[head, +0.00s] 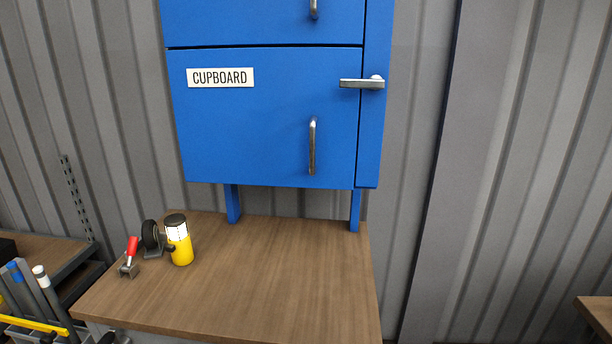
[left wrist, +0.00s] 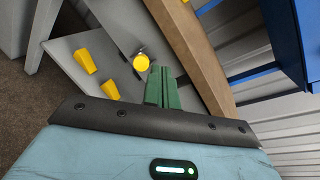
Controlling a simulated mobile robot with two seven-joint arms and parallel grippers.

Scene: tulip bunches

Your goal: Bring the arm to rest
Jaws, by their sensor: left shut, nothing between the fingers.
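My left gripper (left wrist: 161,70) shows in the left wrist view as two green fingers side by side. They are shut with nothing between them. Neither gripper shows in the head view, so the right one is out of sight. In the left wrist view, the brown wooden edge (left wrist: 192,48) of a worktop runs diagonally just beyond and to the right of the fingers. I cannot tell how far the fingertips are from it.
In the head view, a shut blue cupboard (head: 260,130) stands over a wooden worktop (head: 270,275). A yellow lantern (head: 181,252), a black caster wheel (head: 151,236) and a red-handled clamp (head: 131,250) sit at its left. In the left wrist view, yellow pieces (left wrist: 86,62) lie below.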

